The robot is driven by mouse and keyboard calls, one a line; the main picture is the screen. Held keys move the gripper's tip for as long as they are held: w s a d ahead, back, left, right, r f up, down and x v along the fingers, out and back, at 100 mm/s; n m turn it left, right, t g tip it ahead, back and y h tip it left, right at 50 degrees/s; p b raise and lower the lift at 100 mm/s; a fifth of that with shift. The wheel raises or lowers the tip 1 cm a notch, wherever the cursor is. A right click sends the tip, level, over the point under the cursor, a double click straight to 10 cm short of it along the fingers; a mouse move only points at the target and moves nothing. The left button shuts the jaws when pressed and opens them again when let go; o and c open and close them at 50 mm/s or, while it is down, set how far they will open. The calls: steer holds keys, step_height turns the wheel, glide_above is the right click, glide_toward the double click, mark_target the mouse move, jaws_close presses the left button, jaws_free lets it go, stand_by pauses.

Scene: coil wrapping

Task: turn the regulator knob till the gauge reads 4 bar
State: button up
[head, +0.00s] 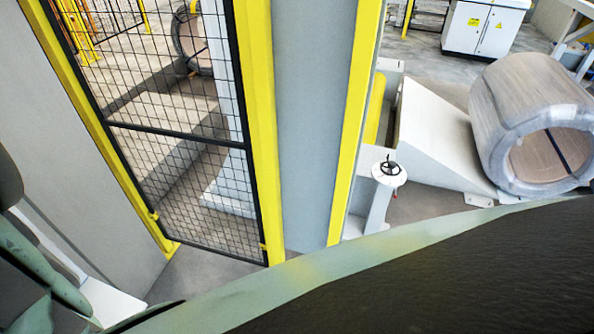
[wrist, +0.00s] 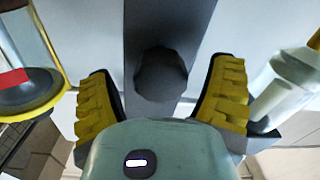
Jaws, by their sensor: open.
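In the wrist view a dark grey faceted knob (wrist: 160,75) sits on a grey upright strip, between the yellow ribbed pads of my gripper (wrist: 163,68). The gripper is open, with one finger on each side of the knob and a visible gap on both sides. I cannot tell how deep the pads reach along the knob. No gauge face or needle can be read in either view. My gripper does not show in the head view, where my own arm fills the foreground.
In the wrist view a clear cylinder (wrist: 286,85) stands close by the right finger, and a rounded yellow-rimmed part with red (wrist: 30,90) lies left. The head view shows a mesh gate (head: 180,150), a black handwheel (head: 390,168) and a wrapped coil (head: 525,115).

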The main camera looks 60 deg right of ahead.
steer(key=shift+w, duration=0.35)
steer(key=shift+c, duration=0.4)
steer(key=c, duration=1.1)
steer(key=shift+c, duration=0.2)
steer(key=b, duration=0.3)
steer(key=shift+f+m, duration=0.2)
steer(key=shift+m, duration=0.1)
steer(key=b, duration=0.3)
steer(key=shift+a+m+b, duration=0.1)
steer(key=shift+m+b, duration=0.2)
steer(key=shift+m, duration=0.1)
